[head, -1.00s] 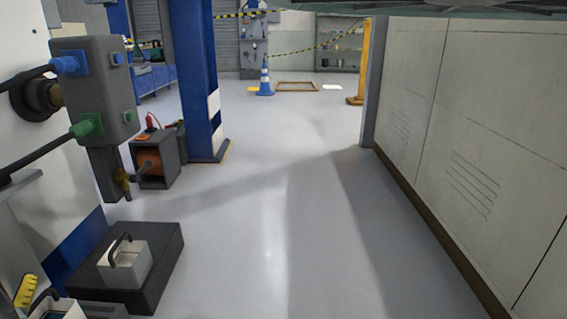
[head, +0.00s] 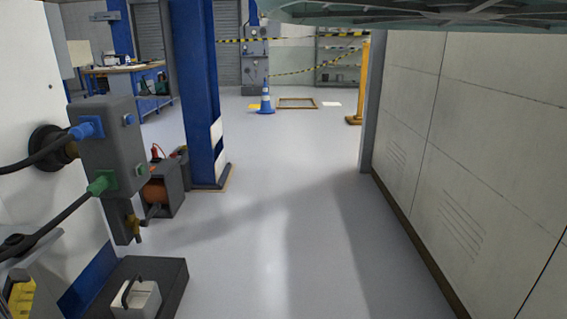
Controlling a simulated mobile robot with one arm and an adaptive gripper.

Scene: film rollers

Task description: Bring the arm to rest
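Neither my gripper nor my arm can be made out for certain in the head view. A greenish ribbed shape cuts across the top right edge of the view, and I cannot tell what it is. Whether my gripper is open or shut does not show.
A grey box with cables (head: 110,150) stands at the left. A dark block (head: 172,285) lies low before it. A blue column (head: 195,95) and a blue cone (head: 265,98) stand farther back. Pale panels (head: 470,150) line the right. The grey floor (head: 285,230) between is clear.

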